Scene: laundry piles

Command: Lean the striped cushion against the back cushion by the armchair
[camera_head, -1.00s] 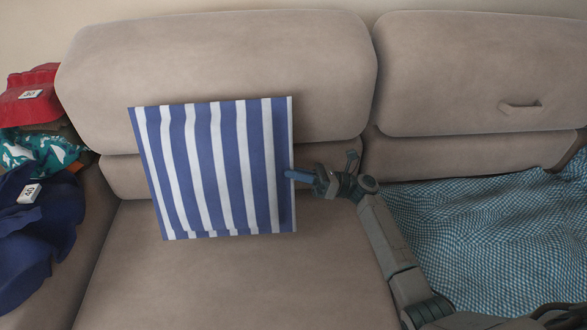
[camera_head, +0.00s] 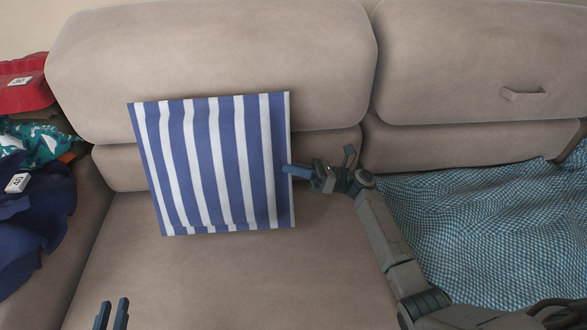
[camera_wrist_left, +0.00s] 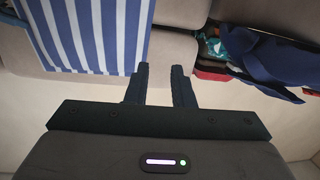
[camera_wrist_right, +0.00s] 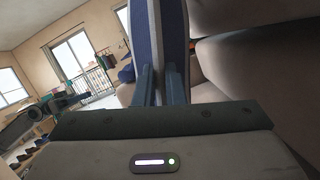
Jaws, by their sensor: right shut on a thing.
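The blue-and-white striped cushion (camera_head: 212,165) stands nearly upright, slightly tilted, in front of the left back cushion (camera_head: 215,60) of the sofa-like seat. Whether its lower edge touches the seat or its back touches the back cushion, I cannot tell. My right gripper (camera_head: 290,171) is shut on the striped cushion's right edge; the right wrist view shows the edge (camera_wrist_right: 160,40) between the fingers. My left gripper (camera_head: 112,312) is open and empty at the bottom left, in front of the striped cushion. The left wrist view shows its fingers apart (camera_wrist_left: 158,85).
The left seat (camera_head: 220,275) is bare below the striped cushion. A blue-and-white checked cloth (camera_head: 470,235) covers the right seat. A second back cushion (camera_head: 470,65) stands on the right.

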